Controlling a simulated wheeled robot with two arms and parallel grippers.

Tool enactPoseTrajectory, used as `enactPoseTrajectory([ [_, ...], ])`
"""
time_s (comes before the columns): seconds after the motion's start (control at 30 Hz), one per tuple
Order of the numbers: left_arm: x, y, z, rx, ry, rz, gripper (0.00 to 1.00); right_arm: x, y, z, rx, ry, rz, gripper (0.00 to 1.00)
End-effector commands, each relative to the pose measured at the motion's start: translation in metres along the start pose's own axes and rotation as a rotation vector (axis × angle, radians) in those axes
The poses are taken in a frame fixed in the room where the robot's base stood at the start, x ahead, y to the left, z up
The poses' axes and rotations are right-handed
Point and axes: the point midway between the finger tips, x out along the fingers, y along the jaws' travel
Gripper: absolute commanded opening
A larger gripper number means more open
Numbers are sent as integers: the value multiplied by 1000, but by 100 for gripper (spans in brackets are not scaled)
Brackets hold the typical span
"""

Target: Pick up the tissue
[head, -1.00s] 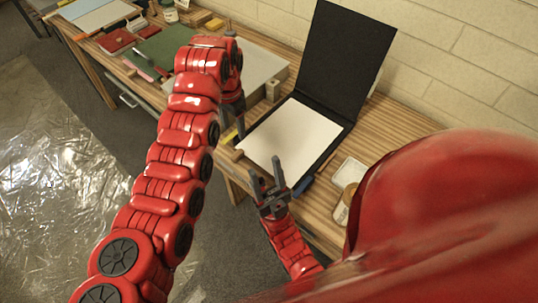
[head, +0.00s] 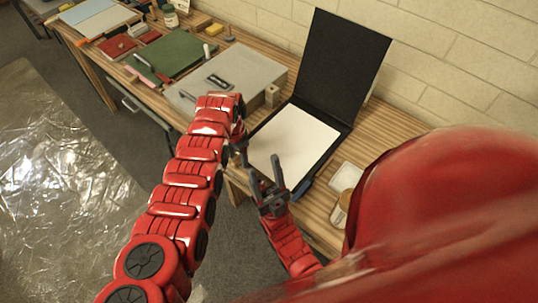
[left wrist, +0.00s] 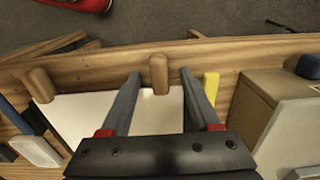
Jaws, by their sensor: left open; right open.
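A flat white sheet (head: 292,139), seemingly the tissue, lies in the open black folder (head: 345,60) on the wooden bench. It also shows in the left wrist view (left wrist: 75,115), partly hidden behind my fingers. My left gripper (head: 241,153) is low at the sheet's left, near the bench's front edge. In the left wrist view its two fingers (left wrist: 160,77) are apart over the sheet's edge, with nothing clearly held between them. My right gripper (head: 265,181) is open and empty in front of the folder's near edge, fingers pointing up.
Wooden pegs (left wrist: 157,74) stand along the bench edge, one between my left fingers in the picture. A yellow piece (left wrist: 210,87) is beside the right finger. A white dish (head: 346,178) and a jar (head: 340,212) are right.

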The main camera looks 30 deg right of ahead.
Motion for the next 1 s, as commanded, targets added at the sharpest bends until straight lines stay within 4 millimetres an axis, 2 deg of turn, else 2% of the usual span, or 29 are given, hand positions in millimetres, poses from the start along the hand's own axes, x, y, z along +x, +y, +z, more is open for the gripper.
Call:
enactPoseTrajectory([
  [0.33, 4, 0, 1, -1, -1, 2, 62, 0, 0, 0, 0, 0, 0, 50],
  [0.37, 4, 1, 1, -1, -1, 2, 59, 0, 0, 0, 0, 0, 0, 50],
  [0.7, 4, 0, 1, -1, -1, 2, 0, 0, 0, 0, 0, 0, 0, 50],
  [1.0, 4, 0, 0, -1, 0, 1, 0, 0, 0, 0, 0, 0, 0, 50],
])
